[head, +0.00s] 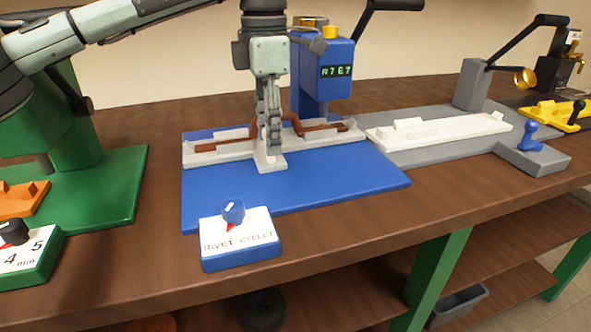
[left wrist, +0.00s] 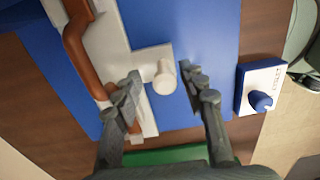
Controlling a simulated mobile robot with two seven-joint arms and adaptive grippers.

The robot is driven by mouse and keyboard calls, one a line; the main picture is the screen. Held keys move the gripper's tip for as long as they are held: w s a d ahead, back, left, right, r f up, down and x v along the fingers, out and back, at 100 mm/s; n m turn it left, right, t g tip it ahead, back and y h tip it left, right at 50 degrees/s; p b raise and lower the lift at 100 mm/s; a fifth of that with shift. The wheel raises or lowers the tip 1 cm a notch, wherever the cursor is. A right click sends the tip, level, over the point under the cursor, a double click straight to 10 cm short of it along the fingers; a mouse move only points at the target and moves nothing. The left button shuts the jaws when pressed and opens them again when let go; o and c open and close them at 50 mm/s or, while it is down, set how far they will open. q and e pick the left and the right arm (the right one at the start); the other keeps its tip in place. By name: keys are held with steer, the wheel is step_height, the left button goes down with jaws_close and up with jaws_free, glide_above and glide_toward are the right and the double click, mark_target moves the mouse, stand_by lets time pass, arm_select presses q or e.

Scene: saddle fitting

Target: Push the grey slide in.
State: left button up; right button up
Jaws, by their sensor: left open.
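The pale grey slide (head: 271,163) sticks out at the front of the white fixture (head: 218,154) on the blue base plate. In the left wrist view the slide (left wrist: 148,59) carries a short round knob (left wrist: 165,78). A bent brown strip (head: 240,140) lies along the fixture; it also shows in the left wrist view (left wrist: 76,42). My left gripper (head: 269,138) points down over the slide. In the left wrist view it is open (left wrist: 160,88), one finger on each side of the knob, with no clear contact. My right gripper is out of view.
A blue press (head: 325,75) with a display stands behind the fixture. A blue dial box (head: 240,247) sits at the front edge. A green station (head: 110,185) is at left. A white fixture (head: 440,130) on a grey plate and a blue-handled block (head: 531,150) are at right.

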arm_select(q)
steer(key=r+p, duration=0.1)
steer(key=r, duration=0.2)
steer(key=shift+w+r+p, duration=0.2)
steer(key=shift+r+p, duration=0.2)
steer(key=shift+s+r, duration=0.1)
steer(key=shift+r, duration=0.85)
steer(key=shift+f, duration=0.1)
